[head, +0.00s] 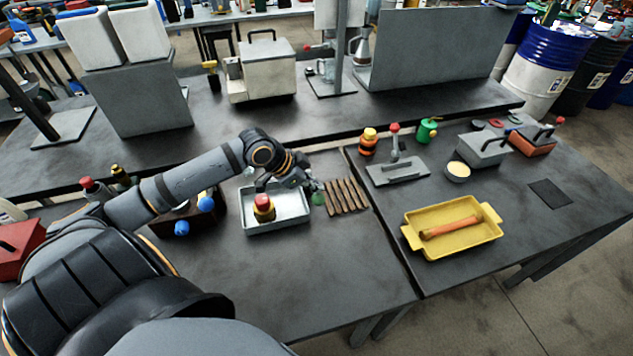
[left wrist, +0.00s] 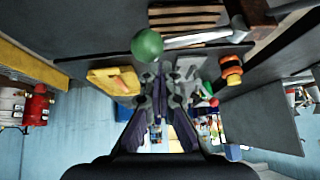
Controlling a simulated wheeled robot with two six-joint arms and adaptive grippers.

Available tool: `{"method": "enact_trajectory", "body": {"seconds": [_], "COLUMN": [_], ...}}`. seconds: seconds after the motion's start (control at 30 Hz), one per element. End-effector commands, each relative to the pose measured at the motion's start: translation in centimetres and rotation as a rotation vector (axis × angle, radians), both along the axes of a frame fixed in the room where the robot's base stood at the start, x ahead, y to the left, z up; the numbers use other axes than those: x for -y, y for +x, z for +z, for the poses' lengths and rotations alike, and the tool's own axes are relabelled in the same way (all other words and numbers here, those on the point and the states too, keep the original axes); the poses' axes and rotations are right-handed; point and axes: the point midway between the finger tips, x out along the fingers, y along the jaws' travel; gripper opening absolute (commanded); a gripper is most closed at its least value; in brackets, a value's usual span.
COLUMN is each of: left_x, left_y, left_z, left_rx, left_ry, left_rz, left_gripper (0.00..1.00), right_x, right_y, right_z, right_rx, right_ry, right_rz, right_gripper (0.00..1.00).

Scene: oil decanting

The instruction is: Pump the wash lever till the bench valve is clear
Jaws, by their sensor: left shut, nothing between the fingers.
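A grey metal tray (head: 290,221) holds a red-topped, yellow and dark piece (head: 264,208) that looks like the bench valve; how clean it is I cannot tell. A green ball (head: 318,198), possibly the wash lever's knob, is at the tray's right side. It also shows in the left wrist view (left wrist: 147,43). My left gripper (head: 306,181) is shut and empty, close to the green ball and above the tray's far right corner. Whether it touches the ball I cannot tell. A second lever (head: 394,142) with a red knob stands on a grey plate (head: 385,177). My right gripper is out of view.
A slatted brown rack (head: 346,197) lies just right of the green ball. A yellow tray (head: 411,240) with an orange-handled tool (head: 450,228) stands on the right table. Blue-ended pieces (head: 205,202) lie left of the metal tray.

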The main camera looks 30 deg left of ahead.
Motion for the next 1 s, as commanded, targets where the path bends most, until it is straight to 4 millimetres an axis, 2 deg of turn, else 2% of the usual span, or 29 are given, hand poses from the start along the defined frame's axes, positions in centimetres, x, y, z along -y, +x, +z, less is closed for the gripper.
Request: {"method": "enact_trajectory", "body": {"seconds": [1.0], "left_x": [0.4], "left_y": [-0.4], "left_z": [-1.2], "left_rx": [-0.002], "left_ry": [-0.001], "left_rz": [0.0], "left_gripper": [0.0], "right_x": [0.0], "right_y": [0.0], "right_z": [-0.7], "right_rx": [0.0], "right_ry": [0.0], "right_rz": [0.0], "right_gripper": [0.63]}}
